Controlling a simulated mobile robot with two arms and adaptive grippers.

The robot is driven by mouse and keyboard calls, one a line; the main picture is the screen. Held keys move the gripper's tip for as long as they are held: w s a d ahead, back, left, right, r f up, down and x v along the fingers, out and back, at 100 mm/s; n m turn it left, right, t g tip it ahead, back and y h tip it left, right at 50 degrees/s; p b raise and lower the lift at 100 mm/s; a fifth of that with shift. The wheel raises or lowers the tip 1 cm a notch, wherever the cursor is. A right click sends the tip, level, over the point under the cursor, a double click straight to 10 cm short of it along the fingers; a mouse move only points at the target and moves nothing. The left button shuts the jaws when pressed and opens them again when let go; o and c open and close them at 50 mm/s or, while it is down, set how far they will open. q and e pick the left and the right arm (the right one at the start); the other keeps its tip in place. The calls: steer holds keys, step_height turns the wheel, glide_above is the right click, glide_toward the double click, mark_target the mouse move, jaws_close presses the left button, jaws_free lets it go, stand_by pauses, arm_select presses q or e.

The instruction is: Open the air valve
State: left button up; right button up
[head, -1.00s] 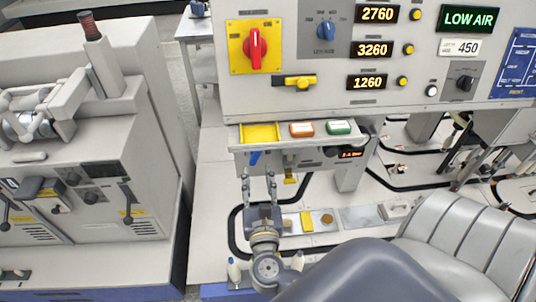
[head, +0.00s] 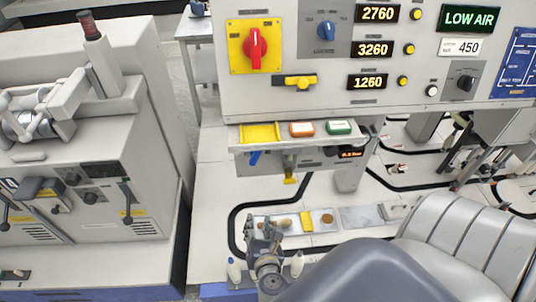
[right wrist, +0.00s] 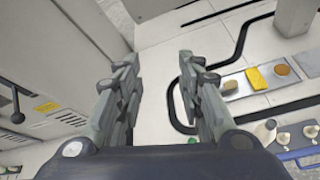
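A blue lever (head: 256,157) sits under the shelf's left end on the machine front, tilted; I take it to be the air valve handle. A small display (head: 351,153) with orange digits is to its right, its reading too small to be sure of. A large display (head: 469,18) reads LOW AIR in green. My right gripper (head: 264,223) is below the lever and apart from it. In the right wrist view its two fingers (right wrist: 158,75) stand apart with nothing between them. My left gripper is not in view.
The shelf (head: 290,145) holds a yellow tray (head: 260,133), an orange button (head: 302,129) and a green button (head: 340,127). A yellow-tipped part (head: 290,180) hangs below it. A grey machine (head: 90,190) stands left, a seat (head: 465,235) right. Small items lie on a low tray (head: 287,232).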

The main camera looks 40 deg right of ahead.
steer(key=s+f+m+g+y, duration=0.2)
steer(key=s+f, duration=0.4)
steer(key=f, duration=0.8)
steer(key=a+m+g, duration=0.1)
steer(key=m, duration=0.1)
steer(key=shift+m+g, duration=0.3)
steer(key=shift+m, duration=0.1)
